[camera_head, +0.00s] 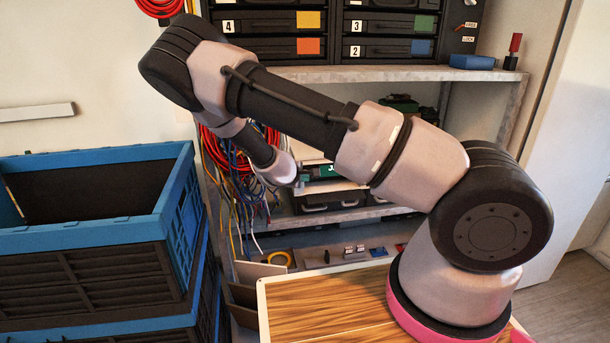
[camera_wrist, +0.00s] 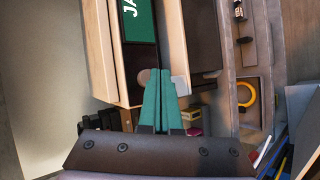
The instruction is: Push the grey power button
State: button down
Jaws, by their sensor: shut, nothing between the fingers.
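My gripper (camera_wrist: 165,72) points away from the camera in the wrist view, its green fingers shut together and empty. A small round greyish disc (camera_wrist: 143,76) shows just left of the fingertips, partly behind them; it may be the grey power button. It sits near the end of a pale-sided device with a green panel (camera_wrist: 139,18) carrying white letters. I cannot tell whether the fingers touch the disc. In the head view, my gripper (camera_head: 303,179) is at the shelf unit's middle level, close to the green part of the device (camera_head: 323,170). The button is not discernible there.
Cables (camera_head: 240,165) hang left of my gripper. Stacked blue crates (camera_head: 90,235) stand on the left. Numbered drawers (camera_head: 385,47) sit above a grey shelf (camera_head: 400,74). Black cases (camera_head: 330,202) lie below. In the wrist view, a yellow ring (camera_wrist: 247,92) lies right of the fingers.

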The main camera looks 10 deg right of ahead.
jog(key=shift+w, duration=0.5)
dwell(0.5)
jog(key=shift+s, duration=0.95)
jog(key=s, duration=0.6)
